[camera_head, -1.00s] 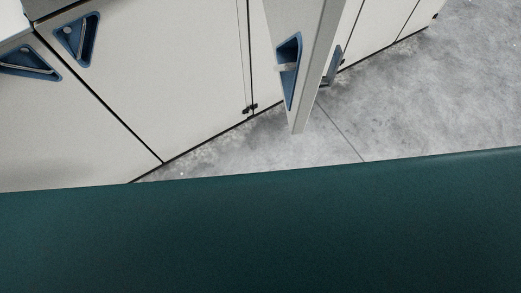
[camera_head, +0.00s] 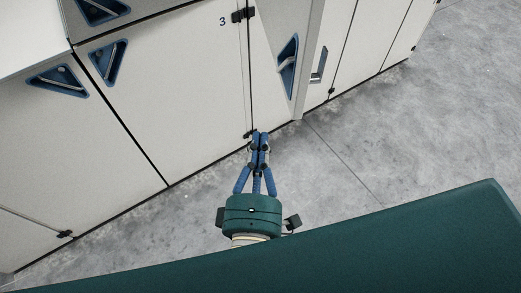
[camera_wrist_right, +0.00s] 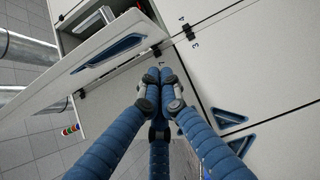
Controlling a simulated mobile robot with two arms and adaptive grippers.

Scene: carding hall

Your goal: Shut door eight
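No number eight is readable, so I cannot tell which door is door eight. A white door with a blue triangular handle recess (camera_head: 287,66) stands ajar in the head view, its thick edge facing right. In the wrist view an open white door (camera_wrist_right: 62,85) with a blue recess swings out at upper left, with a dark compartment (camera_wrist_right: 88,22) behind it. My right gripper (camera_head: 260,135) has its blue fingers together and empty, in front of the cabinets, lower left of the ajar door. It also shows in the wrist view (camera_wrist_right: 160,76). My left gripper is not in view.
Shut white cabinet doors (camera_head: 180,85) line the left, one marked 3, with black hinges. Grey floor (camera_head: 400,130) is open at right. A dark green surface (camera_head: 380,250) fills the bottom of the head view. A grey pipe (camera_wrist_right: 25,48) shows in the wrist view.

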